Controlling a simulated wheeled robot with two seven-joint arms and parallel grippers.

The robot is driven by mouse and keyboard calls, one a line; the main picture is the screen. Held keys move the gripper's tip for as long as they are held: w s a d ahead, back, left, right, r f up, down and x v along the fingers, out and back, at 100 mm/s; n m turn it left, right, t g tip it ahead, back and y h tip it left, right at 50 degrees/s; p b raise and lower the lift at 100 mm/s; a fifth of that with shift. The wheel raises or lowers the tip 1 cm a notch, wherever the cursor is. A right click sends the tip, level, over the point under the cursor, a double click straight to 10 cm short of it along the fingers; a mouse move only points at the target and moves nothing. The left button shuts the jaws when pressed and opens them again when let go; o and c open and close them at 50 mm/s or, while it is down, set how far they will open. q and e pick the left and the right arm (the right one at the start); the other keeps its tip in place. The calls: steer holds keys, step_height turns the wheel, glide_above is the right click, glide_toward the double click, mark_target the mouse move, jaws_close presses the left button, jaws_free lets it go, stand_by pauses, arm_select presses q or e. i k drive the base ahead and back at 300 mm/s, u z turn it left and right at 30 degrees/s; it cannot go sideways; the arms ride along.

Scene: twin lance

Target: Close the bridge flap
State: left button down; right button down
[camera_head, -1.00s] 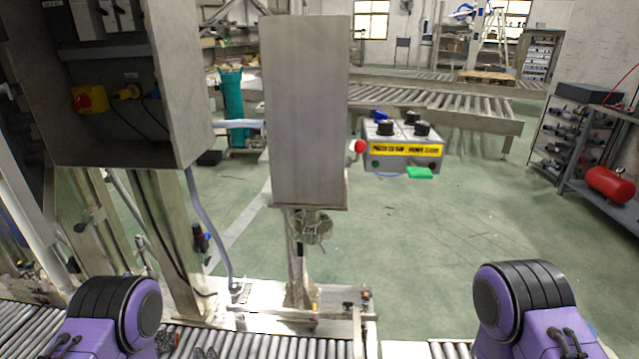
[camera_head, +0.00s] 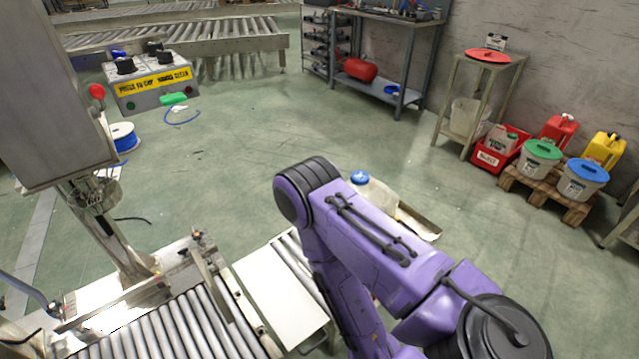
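A pale flat plate (camera_head: 272,300) lies between the end of the left roller conveyor (camera_head: 170,325) and a short stretch of rollers on its right. It looks like the bridge flap, but I cannot tell for certain, nor whether it is raised or flat. My purple right arm rises in front of it and hides what lies to its right. Neither of my grippers is in view.
A grey control box (camera_head: 150,85) with black knobs and a steel column (camera_head: 50,100) stand at the left. A blue-capped container (camera_head: 370,188) is behind my arm. Shelving, buckets (camera_head: 583,178) and a pallet line the right wall. Green floor between is open.

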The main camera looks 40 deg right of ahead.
mark_target(294, 316)
steer(key=k, duration=1.1)
steer(key=z, duration=0.7)
steer(key=i, duration=0.85)
steer(key=z, duration=1.85)
steer(key=k, duration=1.1)
steer(key=u, duration=1.2)
steer(key=i, duration=0.5)
